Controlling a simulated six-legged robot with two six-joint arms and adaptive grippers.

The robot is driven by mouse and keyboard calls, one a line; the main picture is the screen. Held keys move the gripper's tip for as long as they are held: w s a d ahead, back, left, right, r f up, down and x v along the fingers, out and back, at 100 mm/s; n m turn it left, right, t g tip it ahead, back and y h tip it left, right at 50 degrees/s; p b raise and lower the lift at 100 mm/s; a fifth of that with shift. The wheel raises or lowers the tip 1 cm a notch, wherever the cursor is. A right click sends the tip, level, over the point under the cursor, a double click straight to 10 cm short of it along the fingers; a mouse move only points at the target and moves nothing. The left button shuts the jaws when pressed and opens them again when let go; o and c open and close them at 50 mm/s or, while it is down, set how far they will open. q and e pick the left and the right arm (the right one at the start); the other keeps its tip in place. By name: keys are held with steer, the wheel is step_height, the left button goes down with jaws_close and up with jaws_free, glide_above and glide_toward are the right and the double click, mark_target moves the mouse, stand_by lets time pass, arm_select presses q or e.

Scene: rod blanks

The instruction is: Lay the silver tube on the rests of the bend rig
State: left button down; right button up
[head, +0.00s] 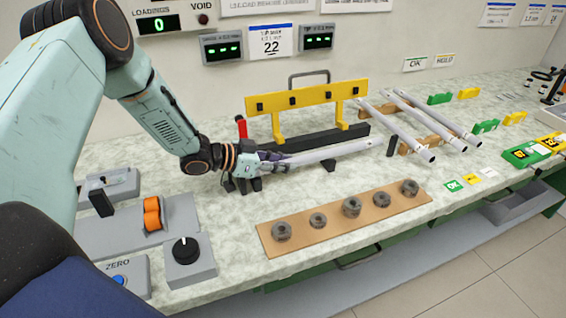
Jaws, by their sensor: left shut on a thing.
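The silver tube (335,152) runs from my left gripper to the right, in front of the bend rig (308,97), which has a yellow bar with black knobs. My left gripper (270,163) is shut on the tube's left end. Small black rests (330,165) stand below and along the tube, with another near its right end (391,146). I cannot tell whether the tube touches them. Black parts also show under the gripper, partly hidden by it. My right gripper is not in view.
More silver tubes (437,122) lie on a wooden rack (400,130) to the right. A wooden board (330,232) with several grey round parts lies in front. A control box with a black knob (186,250) is at the front left. Bare worktop (225,205) lies between them.

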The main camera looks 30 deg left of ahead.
arm_select(q)
steer(key=shift+w+f, duration=0.15)
steer(key=shift+f, duration=0.1)
steer(key=c, duration=1.5)
jaws_free()
steer(key=shift+w+d, duration=0.15)
steer(key=o, duration=0.3)
steer(key=shift+d+r, duration=0.1)
steer(key=shift+d, duration=0.05)
steer(key=shift+o, duration=0.2)
steer(key=shift+a, duration=0.25)
steer(key=shift+r, duration=0.1)
steer(key=shift+r, duration=0.15)
steer(key=p+v, duration=0.6)
steer(key=v, duration=0.4)
steer(key=shift+s+a+r, duration=0.15)
steer(key=shift+s+r, duration=0.15)
steer(key=shift+s+a+r, duration=0.1)
steer(key=shift+s+a, duration=0.3)
steer(key=shift+s, duration=0.1)
